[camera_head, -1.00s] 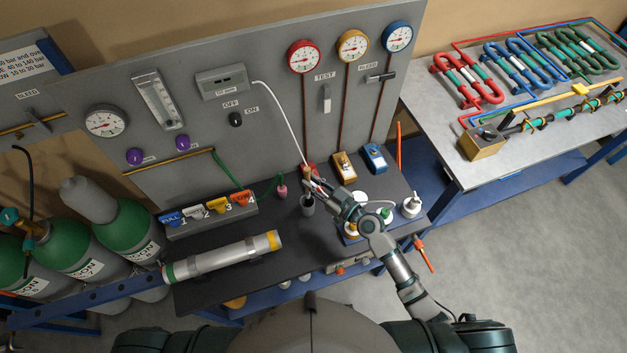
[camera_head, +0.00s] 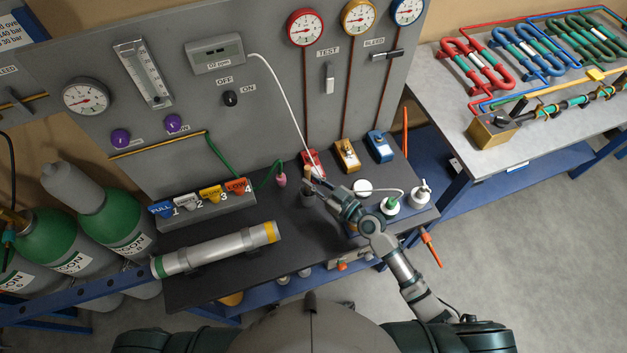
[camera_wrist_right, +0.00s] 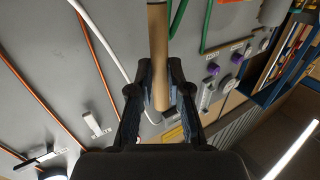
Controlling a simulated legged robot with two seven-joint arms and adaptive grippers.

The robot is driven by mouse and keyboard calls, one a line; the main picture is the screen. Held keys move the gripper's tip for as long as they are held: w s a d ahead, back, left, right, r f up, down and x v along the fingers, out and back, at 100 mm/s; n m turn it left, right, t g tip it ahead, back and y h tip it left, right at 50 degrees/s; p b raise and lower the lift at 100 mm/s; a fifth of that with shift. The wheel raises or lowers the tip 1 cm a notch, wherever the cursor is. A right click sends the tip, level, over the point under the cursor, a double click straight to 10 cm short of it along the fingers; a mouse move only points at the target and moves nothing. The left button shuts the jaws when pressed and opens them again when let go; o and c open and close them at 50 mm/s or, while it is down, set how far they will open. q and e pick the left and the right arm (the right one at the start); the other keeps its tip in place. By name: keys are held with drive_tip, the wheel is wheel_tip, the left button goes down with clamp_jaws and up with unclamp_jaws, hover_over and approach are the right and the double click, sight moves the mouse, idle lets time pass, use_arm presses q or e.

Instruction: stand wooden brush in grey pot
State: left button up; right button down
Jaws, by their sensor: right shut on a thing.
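The wooden brush shows as a light brown handle (camera_wrist_right: 157,45) in the right wrist view, running up between the fingers. In the head view its small brown upper part (camera_head: 309,171) stands above the grey pot (camera_head: 307,197). My right gripper (camera_head: 314,182) is shut on the brush, and its fingers (camera_wrist_right: 160,98) close around the handle in the wrist view. The gripper is right at the pot's mouth and partly covers it. The brush's lower end is hidden, so I cannot tell how far it is inside the pot. My left gripper is not in view.
A pink-topped item (camera_head: 280,180) stands left of the pot. A white cable (camera_head: 283,98) hangs behind the gripper.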

drive_tip(key=shift+a, duration=0.15)
drive_tip(key=c, duration=1)
unclamp_jaws()
drive_tip(key=shift+c, duration=0.2)
wheel_tip(320, 180, up, 10)
drive_tip(key=shift+f, duration=0.1)
